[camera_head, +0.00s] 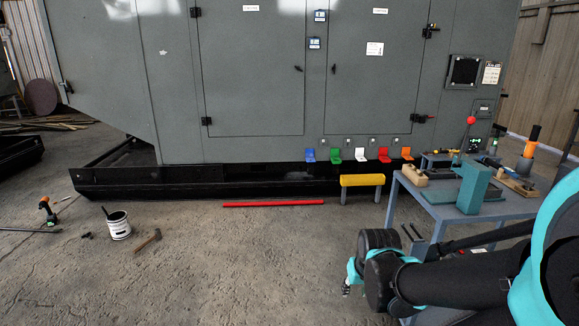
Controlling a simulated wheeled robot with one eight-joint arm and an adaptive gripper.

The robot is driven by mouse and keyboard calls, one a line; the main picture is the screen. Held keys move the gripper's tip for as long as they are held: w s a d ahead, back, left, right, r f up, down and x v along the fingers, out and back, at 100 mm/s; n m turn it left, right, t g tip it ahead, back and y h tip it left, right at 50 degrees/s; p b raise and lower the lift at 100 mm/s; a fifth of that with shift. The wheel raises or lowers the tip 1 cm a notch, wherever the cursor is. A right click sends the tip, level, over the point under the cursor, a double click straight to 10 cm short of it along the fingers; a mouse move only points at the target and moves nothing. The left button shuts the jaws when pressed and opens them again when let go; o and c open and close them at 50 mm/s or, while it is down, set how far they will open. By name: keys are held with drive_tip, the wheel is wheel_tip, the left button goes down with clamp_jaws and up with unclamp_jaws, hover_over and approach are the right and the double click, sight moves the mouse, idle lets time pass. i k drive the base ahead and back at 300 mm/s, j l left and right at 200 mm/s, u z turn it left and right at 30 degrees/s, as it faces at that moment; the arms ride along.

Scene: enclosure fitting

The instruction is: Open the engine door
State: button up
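A large grey enclosure (175,100) fills the back of the head view. It has two tall doors side by side, a left door (250,75) and a right door (375,85). Both look shut. The left door has a small dark handle (299,68) near its right edge; the right door has one (334,69) near its left edge. Their labels are too small to read, so I cannot tell which is the engine door. My arm reaches in from the lower right. My gripper (348,280) seems to be at its far end, low and well short of both doors; its fingers are unclear.
A blue-grey workbench (431,208) with tools stands at the right. A yellow-topped stand (362,180) and a red bar (273,204) lie before the enclosure. A white bucket (120,230), a hammer (148,240) and a drill (47,211) are on the left floor. The middle floor is clear.

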sight(251, 49)
drive_tip(key=i+l, duration=0.1)
drive_tip(key=i, duration=3.65)
drive_tip(key=j+u, duration=0.05)
drive_tip(key=j, duration=0.05)
